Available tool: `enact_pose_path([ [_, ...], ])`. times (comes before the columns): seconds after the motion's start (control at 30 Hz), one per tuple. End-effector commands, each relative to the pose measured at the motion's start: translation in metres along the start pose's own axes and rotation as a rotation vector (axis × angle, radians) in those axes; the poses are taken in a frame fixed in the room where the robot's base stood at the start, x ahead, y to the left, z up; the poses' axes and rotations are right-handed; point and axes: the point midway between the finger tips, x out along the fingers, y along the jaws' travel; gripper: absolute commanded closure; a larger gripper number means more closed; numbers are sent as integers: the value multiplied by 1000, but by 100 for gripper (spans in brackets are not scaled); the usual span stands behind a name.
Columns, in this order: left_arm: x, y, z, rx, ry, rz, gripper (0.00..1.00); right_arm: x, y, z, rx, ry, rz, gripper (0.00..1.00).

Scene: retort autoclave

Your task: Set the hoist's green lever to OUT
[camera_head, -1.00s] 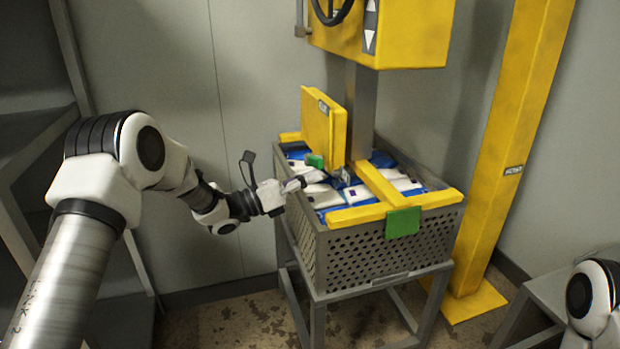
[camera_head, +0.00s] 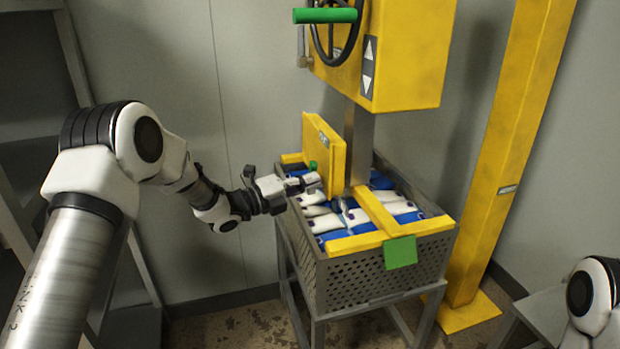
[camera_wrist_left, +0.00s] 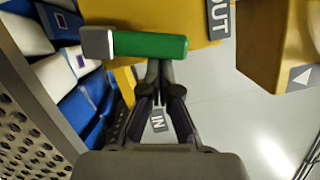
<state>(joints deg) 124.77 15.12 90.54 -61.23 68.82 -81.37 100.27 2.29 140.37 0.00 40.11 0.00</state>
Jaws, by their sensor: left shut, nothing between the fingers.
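The hoist's green lever (camera_head: 313,165) is on the left side of the yellow panel (camera_head: 326,150) above the basket, small in the head view. In the left wrist view the lever (camera_wrist_left: 150,46) is a green bar with a grey end, lying across the picture. My left gripper (camera_head: 316,181) is shut and empty, its fingertips (camera_wrist_left: 155,72) close to the green bar. I cannot tell whether they touch it. The OUT label (camera_wrist_left: 219,18) is beyond the bar's right end. The IN label (camera_wrist_left: 158,121) shows between my fingers. My right gripper is out of view.
The perforated basket (camera_head: 360,287) with blue and white packs stands on a grey stand under the hoist. A yellow clamp bar with a green tab (camera_head: 400,252) lies across it. A handwheel with a green handle (camera_head: 325,15) is above. A yellow column (camera_head: 510,140) stands right.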

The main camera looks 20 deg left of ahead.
Motion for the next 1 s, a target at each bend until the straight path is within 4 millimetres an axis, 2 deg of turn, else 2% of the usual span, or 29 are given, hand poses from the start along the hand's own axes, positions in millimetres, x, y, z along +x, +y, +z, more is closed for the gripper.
enact_pose_path([
  [0.03, 1, -6, 4, -36, -1, 10, 100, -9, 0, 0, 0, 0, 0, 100],
  [0.27, 3, -7, 11, -193, 0, 49, 100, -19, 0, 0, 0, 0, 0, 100],
  [1.0, 4, -8, 17, -186, -1, 46, 100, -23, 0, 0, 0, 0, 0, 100],
])
